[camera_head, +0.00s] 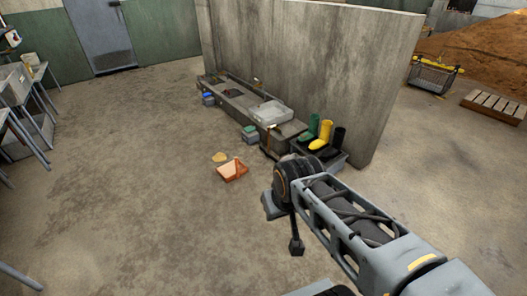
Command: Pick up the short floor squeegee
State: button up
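I cannot make out the short floor squeegee for certain in this view. A thin brown upright piece (268,138) stands at the front of the low bench, too small to identify. My arm reaches in from the lower right. At its far end a dark rod with a small black block (296,246) hangs over the bare floor. I cannot tell whether this is part of my gripper, and no pair of fingertips shows clearly. My arm hides part of the floor behind it.
A low bench (238,99) with a pale tray (271,112) runs along the concrete wall (310,60). Green, yellow and black boots (322,135) stand at its near end. An orange-brown tray (232,171) and a yellowish item (219,157) lie on the floor.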

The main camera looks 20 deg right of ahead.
aim_at(268, 155)
jog(key=u, duration=0.25)
jog(key=i, duration=1.8)
jog(key=z, duration=0.5)
jog(key=i, duration=1.55)
jog(key=z, duration=0.6)
